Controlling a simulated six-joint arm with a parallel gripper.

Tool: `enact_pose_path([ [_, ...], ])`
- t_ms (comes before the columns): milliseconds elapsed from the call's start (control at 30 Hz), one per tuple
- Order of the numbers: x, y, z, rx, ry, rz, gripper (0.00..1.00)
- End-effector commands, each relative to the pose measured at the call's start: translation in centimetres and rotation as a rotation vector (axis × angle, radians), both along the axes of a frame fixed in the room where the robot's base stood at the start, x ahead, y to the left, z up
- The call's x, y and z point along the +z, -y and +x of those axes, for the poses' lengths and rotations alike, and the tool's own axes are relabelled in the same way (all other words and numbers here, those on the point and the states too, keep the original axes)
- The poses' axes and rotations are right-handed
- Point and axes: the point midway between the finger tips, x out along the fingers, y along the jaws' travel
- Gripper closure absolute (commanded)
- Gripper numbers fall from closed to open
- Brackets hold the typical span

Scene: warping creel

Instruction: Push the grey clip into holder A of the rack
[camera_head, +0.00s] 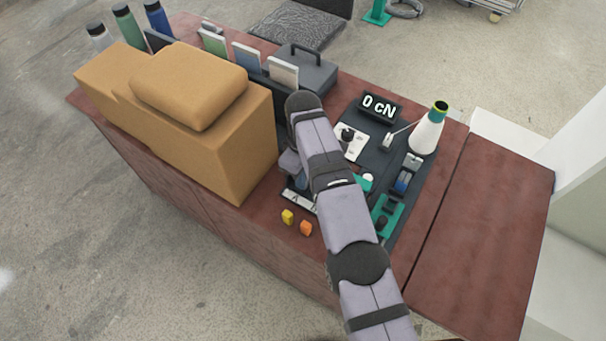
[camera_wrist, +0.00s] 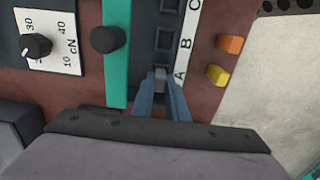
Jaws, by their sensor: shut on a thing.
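In the wrist view my gripper (camera_wrist: 160,84) has its blue fingers closed on the grey clip (camera_wrist: 160,79), whose small top shows between the tips. The clip is at the A end of the dark rack (camera_wrist: 150,45), beside the letter A on the white label strip (camera_wrist: 186,50). Holder A is largely covered by the clip and fingers, so I cannot tell how deep the clip sits. The holders at B (camera_wrist: 164,39) and C look empty. In the head view my arm hides most of the rack, the clip and the fingertips.
A yellow block (camera_head: 287,216) and an orange block (camera_head: 305,228) lie just beside the rack. A large cardboard box (camera_head: 230,155) stands close to my wrist on the left. A teal strip (camera_wrist: 117,70) with a black knob (camera_wrist: 108,40) borders the rack.

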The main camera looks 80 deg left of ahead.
Motion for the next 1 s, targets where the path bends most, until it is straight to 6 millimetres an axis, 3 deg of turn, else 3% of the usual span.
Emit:
enact_pose_path([
  [500,-0.39,0.01,0.0,0.0,0.0,0.0,1.0],
  [533,-0.31,0.0,0.0,0.0,0.0,0.0,0.8],
  [600,-0.29,0.0,0.0,0.0,0.0,0.0,0.65],
  [800,-0.29,0.0,0.0,0.0,0.0,0.0,0.65],
  [867,-0.29,0.01,-0.01,0.0,0.0,0.0,0.55],
  [1000,-0.29,0.01,0.01,0.0,0.0,0.0,0.55],
])
